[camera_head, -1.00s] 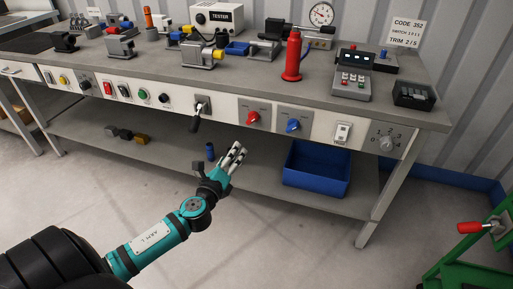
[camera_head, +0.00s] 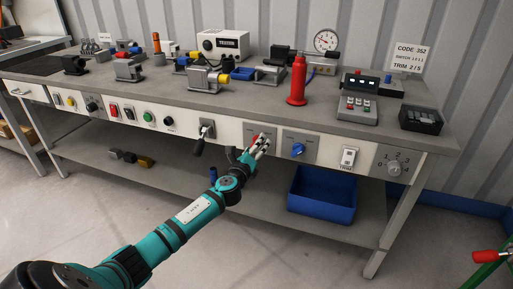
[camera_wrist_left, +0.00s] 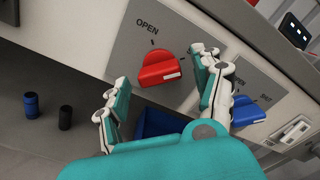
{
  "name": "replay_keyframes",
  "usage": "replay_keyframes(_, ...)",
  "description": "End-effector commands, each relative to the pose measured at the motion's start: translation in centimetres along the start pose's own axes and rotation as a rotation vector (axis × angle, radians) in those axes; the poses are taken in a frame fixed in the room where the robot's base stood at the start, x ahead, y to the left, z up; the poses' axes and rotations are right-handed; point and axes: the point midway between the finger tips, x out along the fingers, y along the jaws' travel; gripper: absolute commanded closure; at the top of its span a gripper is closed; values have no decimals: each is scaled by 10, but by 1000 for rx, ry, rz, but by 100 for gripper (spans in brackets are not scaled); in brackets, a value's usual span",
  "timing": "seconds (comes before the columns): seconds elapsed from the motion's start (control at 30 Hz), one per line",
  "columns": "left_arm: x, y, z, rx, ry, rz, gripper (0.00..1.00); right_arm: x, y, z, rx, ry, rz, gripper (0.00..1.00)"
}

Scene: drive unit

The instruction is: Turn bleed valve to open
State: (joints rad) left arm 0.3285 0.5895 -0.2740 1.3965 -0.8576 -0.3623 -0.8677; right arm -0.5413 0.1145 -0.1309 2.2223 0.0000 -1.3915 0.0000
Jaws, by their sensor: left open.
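A red knob (camera_wrist_left: 160,70) sits on a grey plate on the bench front, under the word OPEN. Its white mark is at its right end, away from OPEN. In the head view the red knob (camera_head: 255,138) is partly hidden by my left gripper (camera_head: 262,145). In the wrist view my left gripper (camera_wrist_left: 160,88) is open, with one finger on each side of the knob; contact is not clear. A blue knob (camera_wrist_left: 258,105) on the plate to the right has OPEN and SHUT labels. No label naming the bleed valve is readable. My right gripper is not in view.
A black lever (camera_head: 201,140) is left of the red knob. A white switch (camera_head: 348,157) and a grey dial (camera_head: 394,168) are to the right. A blue bin (camera_head: 322,196) stands on the lower shelf. A red bottle (camera_head: 297,84) stands on the bench.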

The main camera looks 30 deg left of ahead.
Motion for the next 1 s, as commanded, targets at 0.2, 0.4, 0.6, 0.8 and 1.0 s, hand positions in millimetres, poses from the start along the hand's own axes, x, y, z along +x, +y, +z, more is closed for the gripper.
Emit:
replay_keyframes(0.2, 14, 0, 0, 0, 0, 0, 33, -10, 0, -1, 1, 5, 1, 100)
replay_keyframes(0.4, 14, 0, 0, 0, 0, 0, 33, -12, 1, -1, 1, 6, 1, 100)
replay_keyframes(0.6, 14, 0, 0, 0, 0, 0, 52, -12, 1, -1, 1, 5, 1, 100)
replay_keyframes(0.8, 14, 0, 0, 0, 0, 0, 78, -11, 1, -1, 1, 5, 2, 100)
replay_keyframes(1.0, 14, 0, 0, -3, 0, 1, 89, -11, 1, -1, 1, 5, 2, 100)
